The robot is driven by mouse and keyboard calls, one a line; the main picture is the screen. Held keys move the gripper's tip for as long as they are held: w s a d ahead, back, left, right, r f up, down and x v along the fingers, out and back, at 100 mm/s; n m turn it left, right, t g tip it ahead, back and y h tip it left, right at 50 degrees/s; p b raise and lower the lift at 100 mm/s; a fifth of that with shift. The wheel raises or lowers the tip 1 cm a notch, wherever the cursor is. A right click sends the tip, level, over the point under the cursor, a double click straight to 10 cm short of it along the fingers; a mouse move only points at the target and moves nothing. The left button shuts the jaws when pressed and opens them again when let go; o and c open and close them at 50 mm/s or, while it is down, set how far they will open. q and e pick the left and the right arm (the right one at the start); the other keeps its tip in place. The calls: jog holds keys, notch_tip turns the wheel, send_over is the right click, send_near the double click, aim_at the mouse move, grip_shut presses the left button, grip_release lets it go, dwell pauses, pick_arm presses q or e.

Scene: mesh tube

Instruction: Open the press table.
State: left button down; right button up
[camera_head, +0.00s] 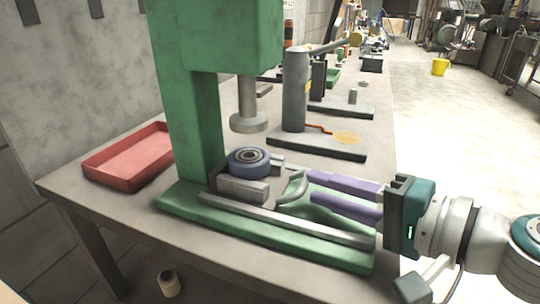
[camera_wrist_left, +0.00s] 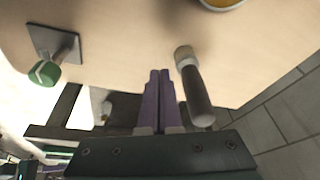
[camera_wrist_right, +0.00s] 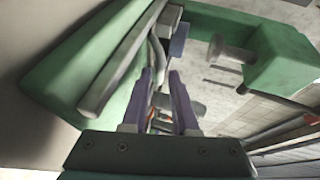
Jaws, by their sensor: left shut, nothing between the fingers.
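The green press (camera_head: 200,110) stands on the workbench, its grey ram (camera_head: 248,112) above the table. The grey press table (camera_head: 242,190) sits on the green base between rails and carries a round blue part (camera_head: 250,160). A curved grey handle (camera_head: 294,190) sticks out from its front. My right gripper (camera_head: 310,186) is open, its purple fingers pointing at the handle. The handle (camera_wrist_right: 157,52) also shows just beyond the fingertips in the right wrist view; I cannot tell whether they touch. My left gripper (camera_wrist_left: 159,72) is shut and empty, seen only in the left wrist view.
A red tray (camera_head: 128,157) lies left of the press. A grey lever tool on a plate (camera_head: 320,140) stands behind it. The left wrist view shows a dark-handled tool (camera_wrist_left: 195,90) beside the fingers and a green-knobbed piece (camera_wrist_left: 48,68).

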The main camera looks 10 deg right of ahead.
jog(key=shift+x, duration=1.25)
grip_shut()
jog(key=shift+s, duration=0.1)
dwell(0.4)
